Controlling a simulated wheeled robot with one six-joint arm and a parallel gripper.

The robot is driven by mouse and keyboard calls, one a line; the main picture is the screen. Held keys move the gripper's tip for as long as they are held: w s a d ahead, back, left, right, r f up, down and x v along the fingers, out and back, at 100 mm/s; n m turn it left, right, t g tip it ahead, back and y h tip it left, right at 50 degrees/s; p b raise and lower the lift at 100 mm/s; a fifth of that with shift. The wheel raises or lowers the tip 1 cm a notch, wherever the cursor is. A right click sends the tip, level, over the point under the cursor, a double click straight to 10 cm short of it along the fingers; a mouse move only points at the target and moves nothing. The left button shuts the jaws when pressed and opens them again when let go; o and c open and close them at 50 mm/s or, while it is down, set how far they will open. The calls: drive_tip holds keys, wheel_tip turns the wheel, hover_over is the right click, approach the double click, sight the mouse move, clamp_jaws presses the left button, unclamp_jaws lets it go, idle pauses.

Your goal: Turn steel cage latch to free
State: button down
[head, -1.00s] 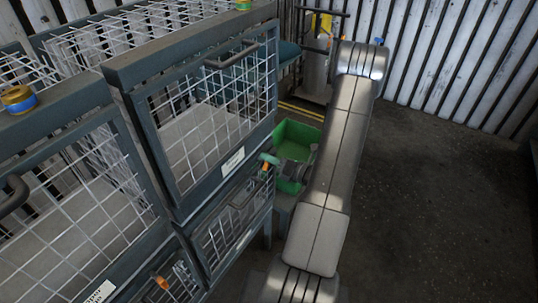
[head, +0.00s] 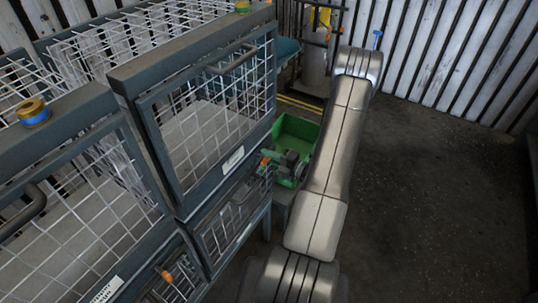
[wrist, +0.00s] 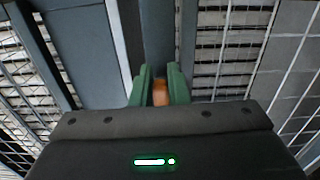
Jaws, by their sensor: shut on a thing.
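The steel cages stand at the left in the head view, with a dark teal frame and a wire mesh door (head: 222,112). An orange latch (head: 265,160) sits at the lower right corner of the upper door. My gripper (head: 272,158) is at that latch, with its green fingers against the cage front. In the wrist view, my gripper (wrist: 159,90) is shut on the orange latch (wrist: 160,93), which shows between the two green fingers. The fingers hide most of the latch, so its exact angle is hard to tell.
Another orange latch (head: 166,279) is on the lower left cage. A green bin (head: 297,135) stands behind my gripper. A blue and yellow tape roll (head: 33,112) lies on the cage top. The dark floor (head: 440,190) at the right is clear.

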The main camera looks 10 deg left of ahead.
drive_tip(key=shift+m, duration=0.3)
drive_tip(key=c, duration=1.4)
unclamp_jaws()
drive_tip(key=shift+d, duration=0.1)
drive_tip(key=shift+s+f, duration=0.1)
